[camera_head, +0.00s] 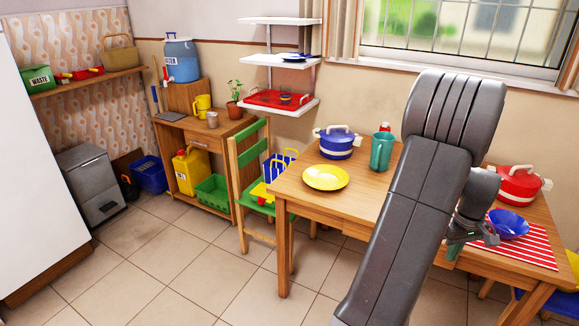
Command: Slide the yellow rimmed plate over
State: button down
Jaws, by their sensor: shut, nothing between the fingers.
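The yellow rimmed plate (325,178) lies flat near the left end of the wooden table (300,203), close to its front edge. My gripper (453,250) is shut and empty at the right of my arm, near the table's front side and well to the right of the plate. Nothing touches the plate. My arm covers the middle of the table, so what lies behind it is hidden.
A blue pot (337,144) and a teal pitcher (382,152) stand behind the plate. A red pot (518,186) and a blue bowl (509,224) on a red striped mat (527,251) are at the right. A green chair (241,185) stands left of the table.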

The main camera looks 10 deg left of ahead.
aim_at(323, 176)
jog(key=i+u, duration=0.2)
jog(key=u, duration=0.2)
jog(key=i+l+u, duration=0.1)
jog(key=i+u, duration=0.15)
jog(key=u, duration=0.15)
jog(key=i+l+u, duration=0.1)
jog(key=u, duration=0.3)
jog(key=i+l+u, duration=0.25)
jog(key=u, duration=0.15)
jog(key=i+l, duration=0.2)
jog(key=i+l+u, duration=0.1)
jog(key=l, duration=0.25)
jog(key=i+l, duration=0.2)
jog(key=l+u, duration=0.05)
jog(key=l, duration=0.05)
